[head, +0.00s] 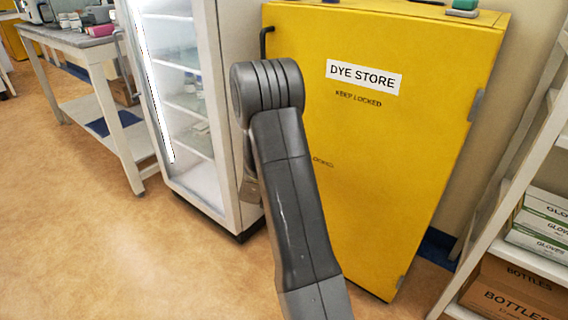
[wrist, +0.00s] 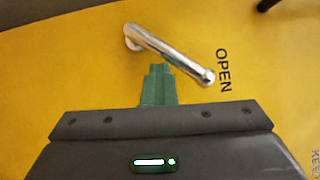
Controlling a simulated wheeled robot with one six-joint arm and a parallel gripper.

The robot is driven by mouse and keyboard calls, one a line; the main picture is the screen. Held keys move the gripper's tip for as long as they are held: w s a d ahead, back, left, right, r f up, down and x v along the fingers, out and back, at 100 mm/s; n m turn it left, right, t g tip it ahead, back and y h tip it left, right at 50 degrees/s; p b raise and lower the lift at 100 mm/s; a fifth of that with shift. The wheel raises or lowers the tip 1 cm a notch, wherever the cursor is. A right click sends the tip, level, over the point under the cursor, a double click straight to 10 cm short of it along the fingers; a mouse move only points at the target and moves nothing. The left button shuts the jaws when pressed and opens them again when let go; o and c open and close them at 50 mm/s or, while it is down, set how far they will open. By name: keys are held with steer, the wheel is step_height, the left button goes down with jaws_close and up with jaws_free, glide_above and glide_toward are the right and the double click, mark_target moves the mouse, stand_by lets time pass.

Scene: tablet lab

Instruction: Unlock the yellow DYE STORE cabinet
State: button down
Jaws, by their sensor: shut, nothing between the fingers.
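The yellow DYE STORE cabinet (head: 400,150) stands shut behind my arm in the head view. Its yellow door also fills the wrist view (wrist: 60,70). A chrome lever (wrist: 172,56) is on the door there, slanting from its mount at upper left to a rounded end at lower right. The word OPEN is printed just right of that end. My gripper (wrist: 158,70) shows green fingers closed together, empty, with their tips close to the lever's underside in the picture. I cannot tell whether they touch it. In the head view my arm hides the lever and gripper.
A black bar handle (head: 266,40) is at the cabinet's upper left edge. A glass-fronted fridge (head: 190,100) stands close on the left. A white shelf rack (head: 530,170) with boxes stands on the right. Open floor (head: 90,240) lies at the lower left.

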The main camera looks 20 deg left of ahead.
steer(key=shift+w+a+r+n+g+h, duration=0.1)
steer(key=shift+w+a+r+n+g, duration=0.15)
steer(key=shift+a+r+n, duration=0.25)
steer(key=shift+w+a+r+n+g+h, duration=0.15)
steer(key=shift+a+r+n+g, duration=0.15)
steer(key=shift+a+r, duration=0.35)
steer(key=shift+w+a+r+n+g+h, duration=0.1)
steer(key=shift+w+a+r+n+g, duration=0.25)
steer(key=shift+r, duration=0.35)
steer(key=shift+s+r, duration=0.1)
steer(key=shift+s, duration=0.05)
steer(key=shift+b, duration=0.3)
